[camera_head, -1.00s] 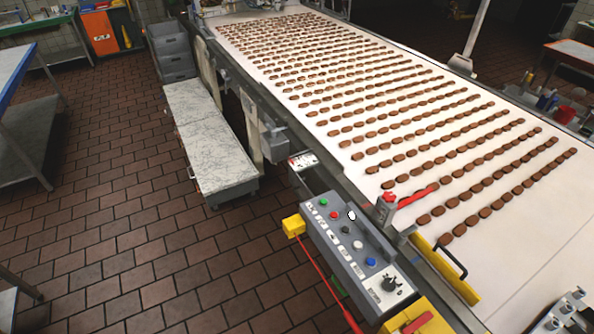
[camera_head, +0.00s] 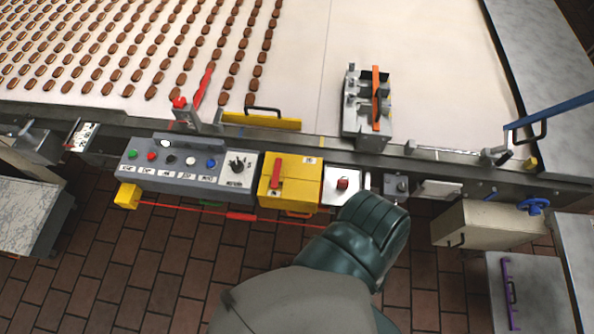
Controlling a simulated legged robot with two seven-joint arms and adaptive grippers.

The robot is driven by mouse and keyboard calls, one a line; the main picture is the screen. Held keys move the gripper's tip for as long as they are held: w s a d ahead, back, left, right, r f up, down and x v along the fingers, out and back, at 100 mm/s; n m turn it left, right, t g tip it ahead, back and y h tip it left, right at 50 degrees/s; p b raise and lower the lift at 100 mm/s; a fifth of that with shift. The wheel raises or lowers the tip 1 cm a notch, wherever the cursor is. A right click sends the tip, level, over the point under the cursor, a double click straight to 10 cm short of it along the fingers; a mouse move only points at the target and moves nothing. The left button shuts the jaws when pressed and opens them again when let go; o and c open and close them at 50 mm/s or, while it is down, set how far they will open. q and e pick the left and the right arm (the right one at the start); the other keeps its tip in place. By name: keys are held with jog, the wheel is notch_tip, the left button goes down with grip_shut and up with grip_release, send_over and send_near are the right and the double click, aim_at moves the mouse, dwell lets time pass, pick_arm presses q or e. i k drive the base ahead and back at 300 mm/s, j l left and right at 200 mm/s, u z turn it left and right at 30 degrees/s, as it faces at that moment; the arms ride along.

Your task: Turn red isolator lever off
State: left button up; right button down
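The red isolator lever (camera_head: 276,174) sits on the front of a yellow box (camera_head: 305,185) below the conveyor edge. Its handle stands roughly upright in the picture, left of the box's middle. One of my arms reaches up from the bottom middle, its dark green segment lying below and right of the yellow box. It looks apart from the lever. I cannot tell which arm it is. No gripper fingers show in this view.
A grey control panel (camera_head: 187,180) with coloured buttons and a black rotary switch adjoins the yellow box's left. A white box with a red knob (camera_head: 342,183) is on its right. A red cord (camera_head: 240,216) runs below. A blue handwheel (camera_head: 533,206) is farther right.

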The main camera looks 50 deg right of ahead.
aim_at(277, 165)
jog(key=k+z, duration=0.1)
jog(key=z, duration=1.25)
